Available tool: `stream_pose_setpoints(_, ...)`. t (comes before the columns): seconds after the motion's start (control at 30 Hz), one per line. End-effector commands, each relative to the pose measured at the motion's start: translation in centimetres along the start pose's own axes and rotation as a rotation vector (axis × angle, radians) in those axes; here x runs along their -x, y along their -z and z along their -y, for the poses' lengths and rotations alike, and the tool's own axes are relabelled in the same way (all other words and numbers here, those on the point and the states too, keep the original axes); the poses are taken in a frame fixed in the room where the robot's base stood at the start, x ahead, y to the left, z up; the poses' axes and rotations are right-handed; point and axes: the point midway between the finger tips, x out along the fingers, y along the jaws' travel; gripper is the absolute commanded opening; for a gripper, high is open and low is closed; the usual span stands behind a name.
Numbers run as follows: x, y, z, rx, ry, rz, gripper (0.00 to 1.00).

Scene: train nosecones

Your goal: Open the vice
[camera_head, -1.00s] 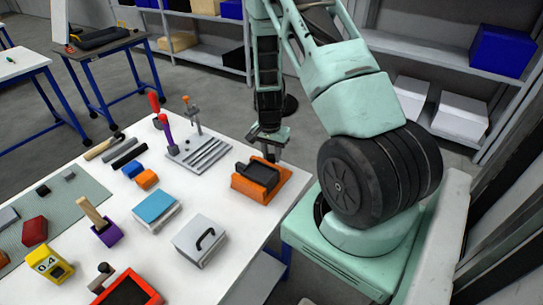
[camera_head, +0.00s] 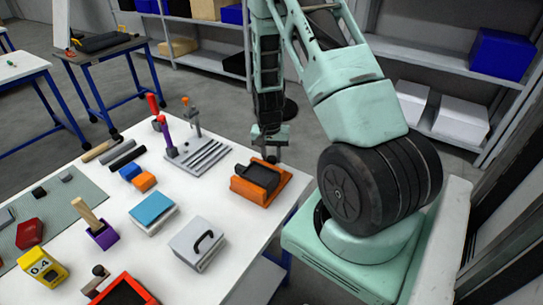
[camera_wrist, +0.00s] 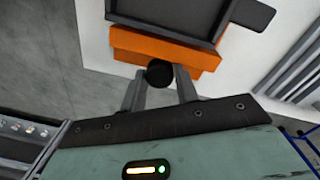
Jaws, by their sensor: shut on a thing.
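The vice (camera_head: 256,184) is an orange block with a dark grey top part, near the right edge of the white table. In the wrist view its orange body (camera_wrist: 165,48) and dark top (camera_wrist: 172,18) fill the upper middle. A round black knob (camera_wrist: 160,73) sticks out from its near side. My gripper (camera_head: 272,156) is at the vice's far side in the head view. In the wrist view my gripper (camera_wrist: 159,82) is shut on the knob, one finger on each side. How far apart the vice's jaws are, I cannot tell.
A grey slotted plate (camera_head: 203,154) with upright handles stands left of the vice. A grey box with a black handle (camera_head: 198,243) and a blue-topped block (camera_head: 153,208) lie nearer. The table edge is just right of the vice.

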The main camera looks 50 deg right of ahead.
Motion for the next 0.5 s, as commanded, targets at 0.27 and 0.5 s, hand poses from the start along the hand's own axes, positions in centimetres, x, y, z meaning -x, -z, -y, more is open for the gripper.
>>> stream_pose_setpoints(0.27, 0.07, 0.0, 0.09, 0.003, 0.001, 0.0, 0.52)
stream_pose_setpoints(0.5, 0.04, -0.05, 0.2, 0.003, 0.002, 0.0, 0.52)
